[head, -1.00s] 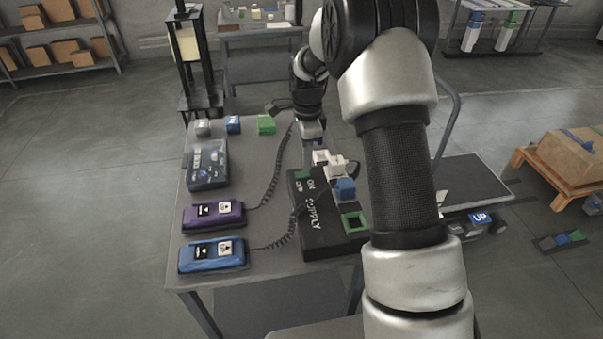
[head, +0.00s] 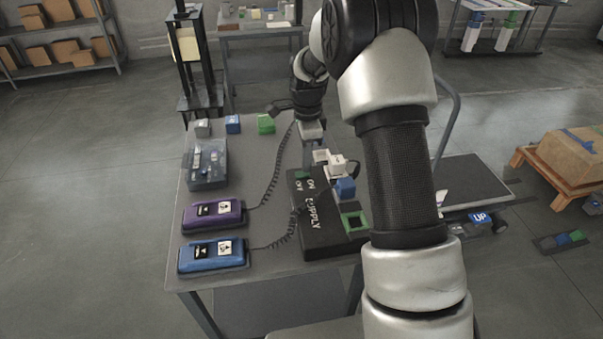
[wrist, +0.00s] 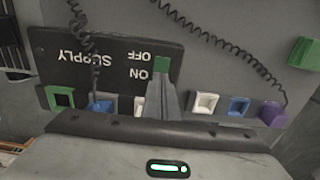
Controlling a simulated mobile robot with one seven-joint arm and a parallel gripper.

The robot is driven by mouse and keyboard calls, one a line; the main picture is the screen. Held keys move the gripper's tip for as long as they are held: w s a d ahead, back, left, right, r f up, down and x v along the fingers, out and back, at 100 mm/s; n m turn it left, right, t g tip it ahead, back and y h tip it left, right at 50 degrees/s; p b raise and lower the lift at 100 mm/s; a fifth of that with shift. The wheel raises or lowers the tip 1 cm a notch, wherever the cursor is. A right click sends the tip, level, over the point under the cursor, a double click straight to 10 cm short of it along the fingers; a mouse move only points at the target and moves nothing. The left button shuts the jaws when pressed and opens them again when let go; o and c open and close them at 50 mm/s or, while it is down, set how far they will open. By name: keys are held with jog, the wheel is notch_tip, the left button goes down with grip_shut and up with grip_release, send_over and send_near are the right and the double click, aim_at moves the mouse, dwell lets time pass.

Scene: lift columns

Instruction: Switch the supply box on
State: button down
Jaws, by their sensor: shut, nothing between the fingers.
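The supply box (head: 320,240) is a black box lettered SUPPLY on the grey table, in front of my gripper. Its face (wrist: 95,75) also shows in the wrist view, upside down, with the words ON and OFF. A small green switch (wrist: 161,64) sits beside those words; it also shows at the box's far left edge in the head view (head: 301,175). My gripper (wrist: 163,88) is shut and empty, its fingertips right at the switch in the wrist view. I cannot tell whether they touch it. In the head view the fingers (head: 308,153) point down at the box's far end.
Purple (head: 213,215) and blue (head: 212,257) handsets lie left, with coiled cords running to the right. A clear case (head: 206,165) stands behind them.

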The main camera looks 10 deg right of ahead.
jog(key=shift+f+b, duration=0.4)
jog(key=shift+f, duration=0.25)
jog(key=shift+r, duration=0.15)
jog(key=shift+r+p, duration=2.5)
jog(key=shift+r, duration=0.85)
